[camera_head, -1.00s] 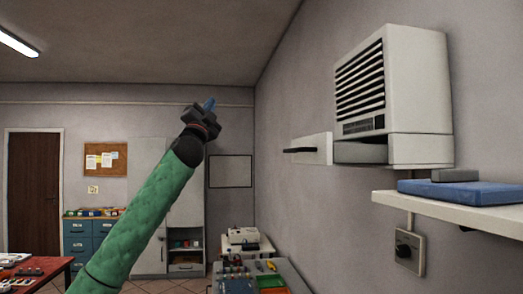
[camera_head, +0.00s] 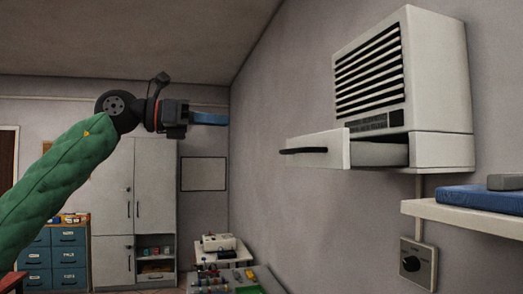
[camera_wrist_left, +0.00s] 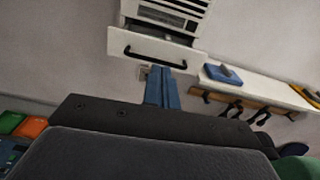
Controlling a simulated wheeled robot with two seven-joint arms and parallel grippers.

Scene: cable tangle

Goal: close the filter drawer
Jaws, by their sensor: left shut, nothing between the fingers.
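The filter drawer (camera_head: 322,148) is pulled out from the bottom of a white wall unit with black louvres (camera_head: 372,75). Its front panel has a dark bar handle, and the open gap shows behind the panel. In the left wrist view the drawer front (camera_wrist_left: 160,48) is ahead of my gripper. My left gripper (camera_head: 222,118) has blue fingers that point right toward the drawer, apart from it and a little higher in the picture. The fingers (camera_wrist_left: 162,88) are shut and empty. My right gripper is not in view.
A white wall shelf (camera_head: 462,215) with a blue case (camera_head: 482,198) is below right of the unit. A switch box (camera_head: 418,262) is on the wall under it. Tools hang under the shelf in the wrist view. Open air lies between gripper and drawer.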

